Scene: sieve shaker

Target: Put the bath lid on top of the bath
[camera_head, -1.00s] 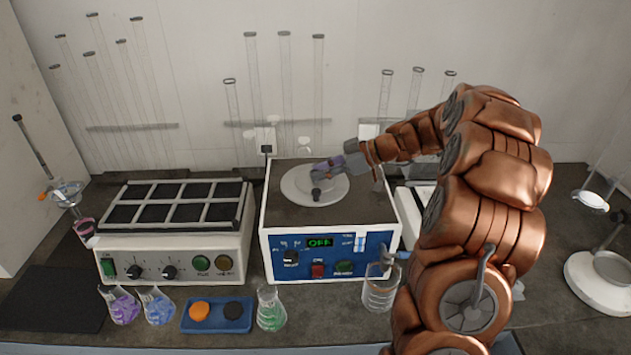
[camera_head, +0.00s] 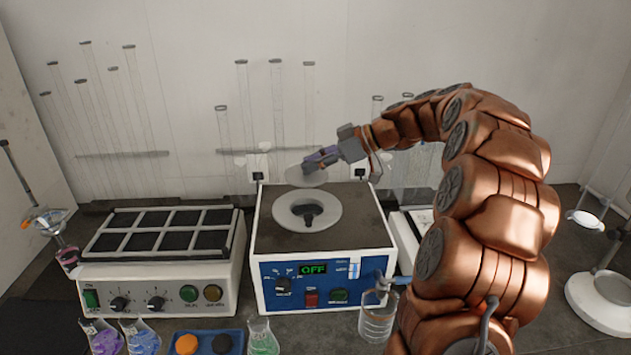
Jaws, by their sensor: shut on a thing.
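The bath (camera_head: 350,222) is a white and blue box with a dark top and a green "OFF" display, in the middle of the counter. A pale ring (camera_head: 283,218) lies on its top around a round opening with a dark thing inside. My gripper (camera_head: 308,166) is shut on the bath lid (camera_head: 301,178), a pale round disc. It holds the lid above the back part of the bath top, behind and apart from the opening. The gripper hides part of the lid.
A shaker with a dark gridded top (camera_head: 160,240) stands left of the bath. A beaker (camera_head: 377,318) stands at the bath's front right. Flasks (camera_head: 262,338) and a blue tray (camera_head: 207,343) are in front. Tall glass tubes (camera_head: 277,105) stand behind.

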